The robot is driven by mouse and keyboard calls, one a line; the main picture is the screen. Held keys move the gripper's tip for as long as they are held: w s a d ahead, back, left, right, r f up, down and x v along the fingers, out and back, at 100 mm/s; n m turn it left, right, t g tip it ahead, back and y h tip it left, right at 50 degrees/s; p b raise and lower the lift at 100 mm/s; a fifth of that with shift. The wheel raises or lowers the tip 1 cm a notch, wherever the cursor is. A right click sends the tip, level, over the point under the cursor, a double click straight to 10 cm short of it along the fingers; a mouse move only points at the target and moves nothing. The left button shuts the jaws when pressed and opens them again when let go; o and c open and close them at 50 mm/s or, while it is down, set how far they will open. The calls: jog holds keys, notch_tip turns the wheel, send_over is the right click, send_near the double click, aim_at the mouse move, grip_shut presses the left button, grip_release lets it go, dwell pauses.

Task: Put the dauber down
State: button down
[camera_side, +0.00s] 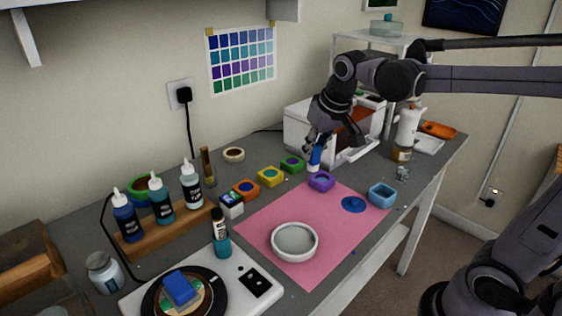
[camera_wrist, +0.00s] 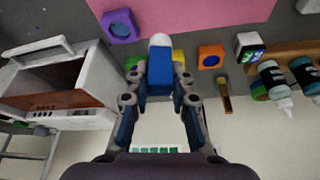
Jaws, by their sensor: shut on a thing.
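The dauber (camera_side: 315,158) is a blue cylinder with a white end. It stands roughly upright in the side view, white end down, just behind the purple block (camera_side: 321,181). My gripper (camera_side: 313,146) is shut on its upper part from above. In the wrist view, the dauber (camera_wrist: 160,70) sits between both fingers of my gripper (camera_wrist: 160,88), its white end pointing away. I cannot tell whether its lower end touches the grey table (camera_side: 345,176). The purple block also shows at upper left in the wrist view (camera_wrist: 120,26).
Green (camera_side: 292,164), yellow (camera_side: 271,176) and orange (camera_side: 246,190) blocks stand in a row to the left. A white box-like appliance (camera_side: 297,128) is close behind. The pink mat (camera_side: 275,228) holds a white round dish (camera_side: 295,242) and a blue disc (camera_side: 354,204). A light blue block (camera_side: 382,195) is right.

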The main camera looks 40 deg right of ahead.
jog(key=s+d+n+y, duration=0.1)
jog(key=s+d+n, duration=0.1)
jog(key=s+d, duration=0.75)
jog(key=shift+n, duration=0.3)
jog(key=shift+w+a+f, duration=1.1)
jog(key=shift+a+f, duration=0.4)
jog(key=shift+f, duration=0.3)
jog(key=shift+w+a+f, duration=1.05)
jog(key=shift+a+f, duration=0.5)
jog(key=shift+f, duration=0.2)
jog(key=shift+w+a+f, duration=1.1)
jog(key=shift+a+f, duration=0.4)
jog(key=shift+f, duration=0.3)
jog(key=shift+f, duration=0.1)
jog(key=c, duration=1.2)
grip_release()
